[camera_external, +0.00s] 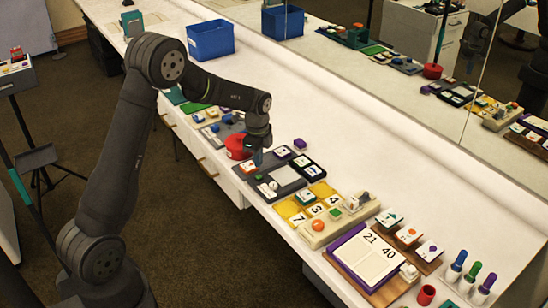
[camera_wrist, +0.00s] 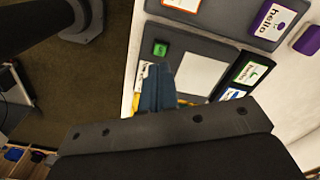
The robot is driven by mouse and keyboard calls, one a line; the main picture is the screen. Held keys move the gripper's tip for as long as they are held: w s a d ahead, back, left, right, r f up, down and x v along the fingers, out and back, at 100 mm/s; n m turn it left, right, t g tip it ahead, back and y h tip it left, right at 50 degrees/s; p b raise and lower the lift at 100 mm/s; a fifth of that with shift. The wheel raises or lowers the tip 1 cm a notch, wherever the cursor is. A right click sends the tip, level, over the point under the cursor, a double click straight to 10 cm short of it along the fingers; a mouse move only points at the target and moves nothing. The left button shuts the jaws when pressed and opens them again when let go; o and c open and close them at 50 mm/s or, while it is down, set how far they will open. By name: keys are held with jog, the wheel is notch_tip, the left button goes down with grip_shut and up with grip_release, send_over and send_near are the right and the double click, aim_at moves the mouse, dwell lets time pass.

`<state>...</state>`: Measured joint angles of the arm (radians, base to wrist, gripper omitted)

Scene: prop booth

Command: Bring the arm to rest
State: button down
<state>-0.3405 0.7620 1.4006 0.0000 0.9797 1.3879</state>
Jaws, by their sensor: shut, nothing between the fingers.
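My gripper (camera_external: 258,158) is over the white table (camera_external: 330,107), pointing down above the grey board with the word cards. In the wrist view my gripper (camera_wrist: 158,70) shows as dark blue fingers closed together with nothing between them. I cannot tell the exact height of the fingertips above the board.
A red round container (camera_external: 238,146) stands close to the left of my gripper. Yellow number tiles (camera_external: 310,210), a purple-framed board (camera_external: 366,256) and markers (camera_external: 472,272) line the table's front. A blue bin (camera_external: 210,40) stands at the back. A mirror runs behind the table; its middle strip is clear.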

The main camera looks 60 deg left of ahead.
aim_at(259, 177)
jog(key=shift+f, duration=0.15)
jog(key=shift+f, duration=2.1)
